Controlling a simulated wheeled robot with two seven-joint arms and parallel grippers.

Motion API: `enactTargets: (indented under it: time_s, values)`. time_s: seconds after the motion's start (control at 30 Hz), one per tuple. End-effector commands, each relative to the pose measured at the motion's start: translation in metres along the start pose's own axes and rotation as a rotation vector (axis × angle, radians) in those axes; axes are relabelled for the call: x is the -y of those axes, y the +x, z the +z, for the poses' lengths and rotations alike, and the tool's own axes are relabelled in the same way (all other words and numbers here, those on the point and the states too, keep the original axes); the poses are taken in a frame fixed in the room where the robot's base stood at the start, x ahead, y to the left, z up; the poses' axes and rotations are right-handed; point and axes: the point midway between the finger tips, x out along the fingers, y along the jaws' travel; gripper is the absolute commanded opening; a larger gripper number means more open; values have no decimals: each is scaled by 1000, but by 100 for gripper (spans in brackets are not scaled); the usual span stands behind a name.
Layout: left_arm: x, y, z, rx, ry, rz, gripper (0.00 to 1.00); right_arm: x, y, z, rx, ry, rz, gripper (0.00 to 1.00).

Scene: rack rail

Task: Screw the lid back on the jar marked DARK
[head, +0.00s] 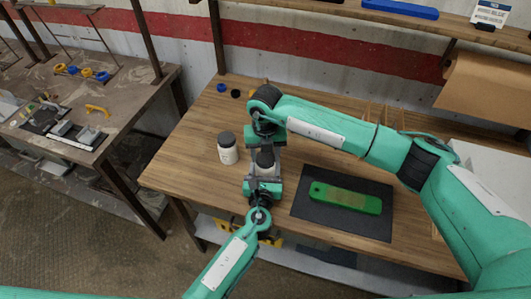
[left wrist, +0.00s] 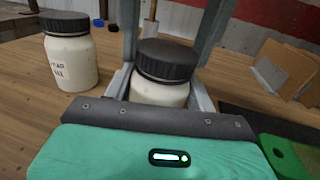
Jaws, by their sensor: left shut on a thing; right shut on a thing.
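A white jar with a black lid (left wrist: 165,62) stands between my grippers. The lid sits on the jar's mouth; I cannot tell how tightly. The jar's body (left wrist: 160,92) shows below it, with no readable label. In the head view the lid (head: 266,159) is partly hidden by my arms. My left gripper (head: 263,176) is shut on the jar from the near side. My right gripper (head: 265,148) comes from the far side and is shut, apparently on the lid; the contact is not clear.
A second white jar (head: 227,148) with a black lid stands to the left; its label is only partly legible. A green case (head: 345,198) lies on a dark mat (head: 320,222) at right. Small blue (head: 221,87) and black (head: 235,93) pieces lie at the back.

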Motion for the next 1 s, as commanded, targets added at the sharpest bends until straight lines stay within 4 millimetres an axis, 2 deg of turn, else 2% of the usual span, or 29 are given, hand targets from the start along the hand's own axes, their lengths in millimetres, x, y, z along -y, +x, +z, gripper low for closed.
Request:
enactTargets:
  time_s: [0.07, 0.1, 0.2, 0.23, 0.5, 0.63, 1.0]
  values:
    - [0, 0, 0, -1, 1, 1, 0, 0, 0, 0, 0, -2, 0, 23]
    - [0, 0, 0, -1, 1, 1, 0, 0, 0, 0, 0, -2, 0, 55]
    - [0, 0, 0, -1, 1, 0, 0, 0, 0, 0, 0, -3, 1, 74]
    - [0, 0, 0, -1, 1, 0, 0, 0, 0, 0, 0, -3, 1, 76]
    - [0, 0, 0, -1, 1, 0, 0, 0, -1, 0, 1, -5, 1, 76]
    - [0, 0, 0, -1, 0, 0, 0, 0, -11, 0, 2, -6, 2, 76]
    - [0, 0, 0, -1, 0, 0, 0, 0, -86, 1, 4, -5, 1, 76]
